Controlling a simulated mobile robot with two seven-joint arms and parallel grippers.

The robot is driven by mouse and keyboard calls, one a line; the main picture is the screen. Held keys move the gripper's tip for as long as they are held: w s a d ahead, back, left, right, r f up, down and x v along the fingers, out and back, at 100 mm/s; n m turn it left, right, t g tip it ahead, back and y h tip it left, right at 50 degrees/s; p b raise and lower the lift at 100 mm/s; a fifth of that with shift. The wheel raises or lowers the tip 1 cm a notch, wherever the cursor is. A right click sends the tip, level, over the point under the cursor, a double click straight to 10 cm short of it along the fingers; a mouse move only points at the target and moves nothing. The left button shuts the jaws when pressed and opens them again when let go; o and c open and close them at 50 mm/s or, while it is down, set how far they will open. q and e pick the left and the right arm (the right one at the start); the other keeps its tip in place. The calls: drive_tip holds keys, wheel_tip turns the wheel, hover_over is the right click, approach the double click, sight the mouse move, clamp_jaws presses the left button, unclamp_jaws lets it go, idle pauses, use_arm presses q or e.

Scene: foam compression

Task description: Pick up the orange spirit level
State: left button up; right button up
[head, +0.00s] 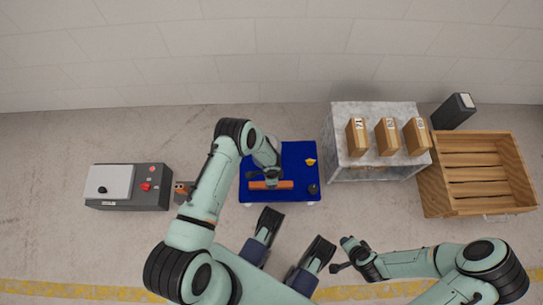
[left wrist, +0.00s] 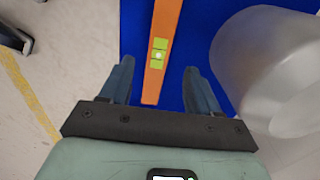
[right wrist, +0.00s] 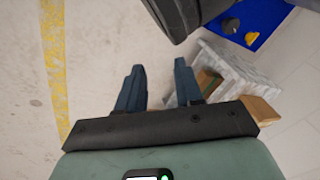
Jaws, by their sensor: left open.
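The orange spirit level (head: 285,184) lies on the blue table top (head: 298,152), near its front edge. In the left wrist view the level (left wrist: 159,45) runs lengthwise between the fingers, with a yellow-green vial window. My left gripper (head: 265,177) hangs over the level's left part; its own view shows the fingers (left wrist: 158,68) open, one on each side of the level, with a gap on both sides. Whether the fingertips reach down to the level's height is unclear. My right gripper (right wrist: 159,68) is open and empty, away from the blue table.
A yellow piece (head: 310,161) and a dark round object (head: 313,189) are on the blue table's right side. A grey control box (head: 152,188) stands left; a marble-like table (head: 375,110) with boxes and a wooden crate (head: 470,160) stand right. A pale cylinder (left wrist: 268,75) is close beside my left gripper.

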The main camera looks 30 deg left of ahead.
sight(282, 185)
use_arm(q)
drive_tip(key=f+b, duration=0.2)
drive_tip(key=f, duration=0.3)
drive_tip(key=shift+s+f, duration=0.15)
drive_tip(key=shift+s, duration=0.05)
use_arm(e)
drive_tip(key=shift+g, duration=0.8)
drive_tip(key=s+f, duration=0.3)
drive_tip(key=s, duration=0.1)
drive_tip(key=shift+d+f, duration=0.35)
use_arm(q)
clamp_jaws()
